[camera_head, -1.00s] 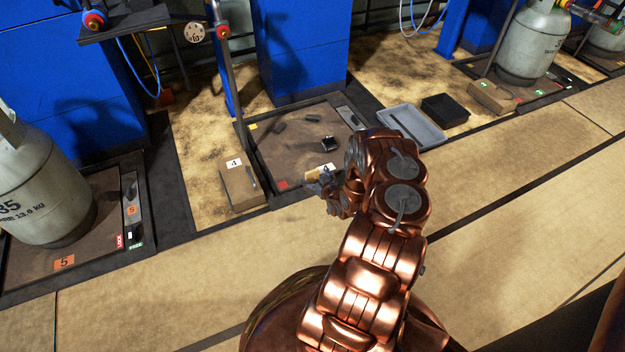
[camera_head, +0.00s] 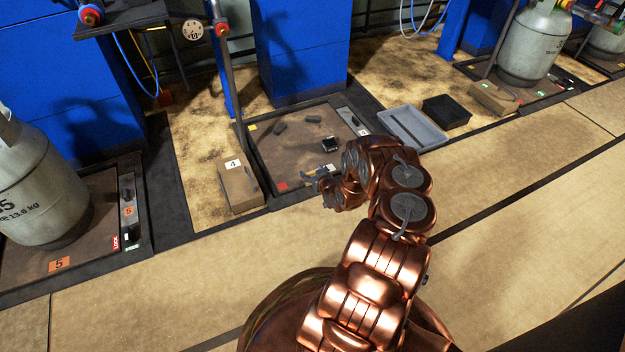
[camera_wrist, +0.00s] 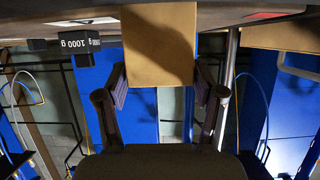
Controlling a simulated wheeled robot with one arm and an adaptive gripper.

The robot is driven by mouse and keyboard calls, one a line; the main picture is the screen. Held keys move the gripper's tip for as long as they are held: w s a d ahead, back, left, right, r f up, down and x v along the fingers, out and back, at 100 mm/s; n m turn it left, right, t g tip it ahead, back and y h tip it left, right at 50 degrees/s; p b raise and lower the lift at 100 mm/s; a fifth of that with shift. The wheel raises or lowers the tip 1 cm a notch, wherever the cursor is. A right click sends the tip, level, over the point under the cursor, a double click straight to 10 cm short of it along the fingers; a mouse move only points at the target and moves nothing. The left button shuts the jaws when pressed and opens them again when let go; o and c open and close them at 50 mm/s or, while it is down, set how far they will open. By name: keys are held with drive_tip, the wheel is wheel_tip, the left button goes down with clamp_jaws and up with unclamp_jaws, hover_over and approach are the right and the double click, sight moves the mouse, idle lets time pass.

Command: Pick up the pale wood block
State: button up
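The pale wood block (camera_wrist: 158,45) fills the upper middle of the wrist view, which looks upside down. My gripper (camera_wrist: 160,80) has its fingers spread apart, one at each side of the block's near end. A hold on the block does not show, and I cannot tell whether the fingers touch it. In the head view my gripper (camera_head: 322,182) is over the front edge of the middle scale platform (camera_head: 285,160). I cannot make out the block there; my gripper and arm cover that area.
A brown box marked 4 (camera_head: 240,185) lies left of the platform. A grey tray (camera_head: 412,128) and a black tray (camera_head: 446,110) lie to the right. A gas cylinder (camera_head: 40,190) stands at left.

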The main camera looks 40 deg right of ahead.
drive_tip(key=c, duration=0.6)
drive_tip(key=shift+r, duration=0.1)
